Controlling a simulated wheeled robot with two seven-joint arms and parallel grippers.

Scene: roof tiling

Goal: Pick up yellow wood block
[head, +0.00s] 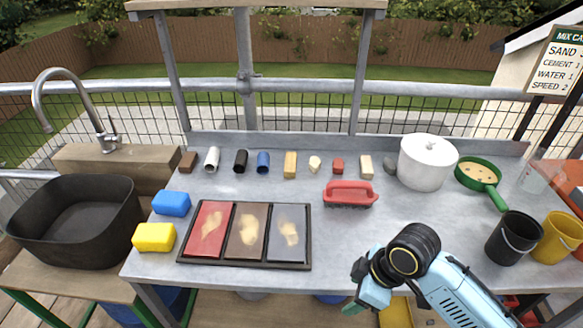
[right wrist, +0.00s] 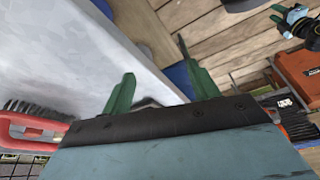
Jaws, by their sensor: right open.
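The yellow wood block (head: 290,165) stands upright in the row of small items near the back of the grey table. A paler wood block (head: 366,167) stands further right in that row. My right gripper (head: 352,306) is at the table's front edge, well in front and to the right of the yellow block. Its green fingers are apart and empty in the right wrist view (right wrist: 160,88). The yellow block does not show there.
A red brush (head: 350,195) lies between my right gripper and the row. A tray with three panels (head: 182,258) lies front left, beside blue (head: 171,203) and yellow (head: 153,237) sponges. A white pot (head: 427,165) stands back right. The table's middle front is clear.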

